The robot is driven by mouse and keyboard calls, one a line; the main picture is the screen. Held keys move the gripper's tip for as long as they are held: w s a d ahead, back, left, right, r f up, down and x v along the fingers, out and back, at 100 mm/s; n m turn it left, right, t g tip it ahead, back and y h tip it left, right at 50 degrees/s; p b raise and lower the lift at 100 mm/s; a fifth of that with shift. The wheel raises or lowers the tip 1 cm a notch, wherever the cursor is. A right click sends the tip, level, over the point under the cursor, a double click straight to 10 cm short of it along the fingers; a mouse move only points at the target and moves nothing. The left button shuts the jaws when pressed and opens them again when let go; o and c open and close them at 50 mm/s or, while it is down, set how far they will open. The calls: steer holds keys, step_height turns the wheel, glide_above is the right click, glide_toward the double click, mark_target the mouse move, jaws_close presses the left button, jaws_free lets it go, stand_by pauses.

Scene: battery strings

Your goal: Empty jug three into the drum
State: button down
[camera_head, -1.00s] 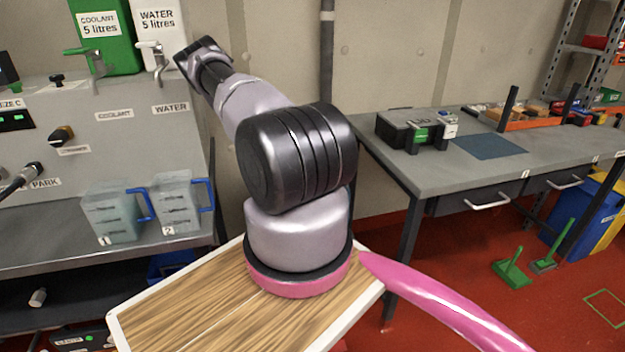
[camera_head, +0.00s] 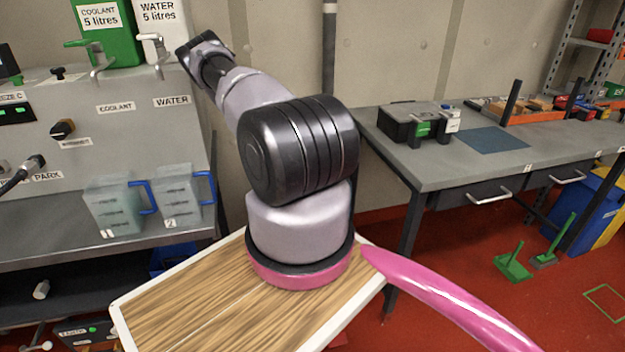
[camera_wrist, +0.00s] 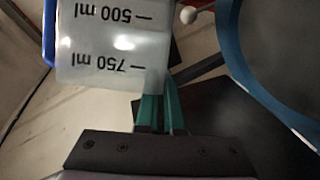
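In the wrist view a clear jug (camera_wrist: 110,45) shows close up, with 500 ml and 750 ml marks that read upside down and part of a blue handle at its left edge. Its number is not visible. My gripper (camera_wrist: 162,95) has green fingers set close together around the jug's near right wall edge, so it appears shut on it. A large blue curved rim (camera_wrist: 240,65), which looks like the drum, is at the right of the wrist view, apart from the jug. My gripper, this jug and the drum are not visible in the head view.
Jug 1 (camera_head: 114,203) and jug 2 (camera_head: 180,195) stand on the left bench, below the coolant (camera_head: 105,30) and water (camera_head: 160,25) containers. A grey workbench (camera_head: 440,165) with a black case (camera_head: 408,122) stands right.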

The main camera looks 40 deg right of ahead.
steer(key=shift+w+r+n+g, duration=0.1)
steer(key=shift+n+g, duration=0.2)
steer(key=shift+n, duration=0.3)
stand_by(0.6)
steer(key=shift+w+r+n+h, duration=0.1)
steer(key=shift+n+h, duration=0.3)
steer(key=shift+n, duration=0.1)
stand_by(0.6)
steer(key=shift+w+n+g, duration=0.1)
steer(key=shift+n+g, duration=0.3)
steer(key=shift+n, duration=0.1)
stand_by(0.4)
